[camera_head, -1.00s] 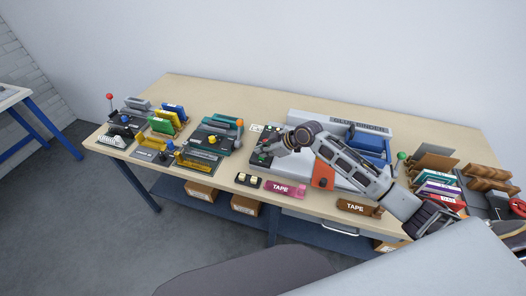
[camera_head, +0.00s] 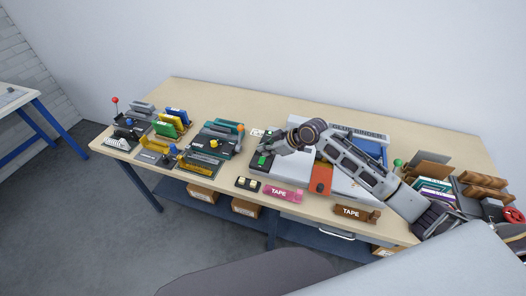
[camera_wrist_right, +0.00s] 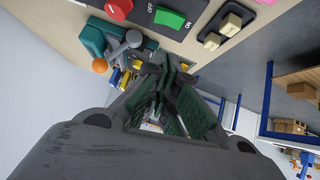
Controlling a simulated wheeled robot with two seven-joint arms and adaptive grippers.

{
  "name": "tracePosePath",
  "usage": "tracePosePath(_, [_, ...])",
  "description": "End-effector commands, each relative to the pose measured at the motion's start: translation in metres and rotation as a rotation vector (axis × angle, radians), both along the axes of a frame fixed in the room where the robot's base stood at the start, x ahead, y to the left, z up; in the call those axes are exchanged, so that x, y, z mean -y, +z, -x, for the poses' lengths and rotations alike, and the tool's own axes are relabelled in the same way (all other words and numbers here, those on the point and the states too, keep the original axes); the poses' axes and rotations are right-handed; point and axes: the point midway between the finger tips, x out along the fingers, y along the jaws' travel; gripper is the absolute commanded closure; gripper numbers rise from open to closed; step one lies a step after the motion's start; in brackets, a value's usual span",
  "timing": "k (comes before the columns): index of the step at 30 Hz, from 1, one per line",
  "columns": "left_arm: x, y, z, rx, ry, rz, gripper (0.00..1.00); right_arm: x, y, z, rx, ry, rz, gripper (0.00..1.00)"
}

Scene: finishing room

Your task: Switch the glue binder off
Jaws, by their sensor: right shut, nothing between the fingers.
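The glue binder (camera_head: 340,128) is a pale grey machine with a lettered back, a blue part and an orange block, at the middle right of the bench. Its dark control panel (camera_wrist_right: 148,12) shows in the right wrist view, with a green switch (camera_wrist_right: 170,18) by the word ON and a round red button (camera_wrist_right: 118,8) near OFF. The green switch also shows in the head view (camera_head: 263,161). My right gripper (camera_head: 272,148) is over the panel end, shut and empty; its fingers (camera_wrist_right: 160,80) point past the panel in the wrist view. My left gripper is out of view.
A pink tape box (camera_head: 283,193), a brown tape box (camera_head: 355,213) and a small black block with pale buttons (camera_head: 247,184) line the front edge. Teal machines (camera_head: 220,138) stand left of the binder. Books (camera_head: 433,185) in racks stand right.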

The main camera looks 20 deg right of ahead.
Motion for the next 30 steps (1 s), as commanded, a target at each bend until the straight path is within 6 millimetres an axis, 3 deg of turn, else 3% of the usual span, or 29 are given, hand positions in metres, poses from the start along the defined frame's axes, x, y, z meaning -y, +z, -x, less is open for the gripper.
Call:
tracePosePath(21, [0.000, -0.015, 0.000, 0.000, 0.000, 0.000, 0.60, 0.038, 0.047, 0.033, 0.001, -0.001, 0.000, 1.00])
tracePosePath(30, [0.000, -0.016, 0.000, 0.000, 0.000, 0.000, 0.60, 0.043, 0.055, 0.038, -0.001, 0.000, -0.001, 1.00])
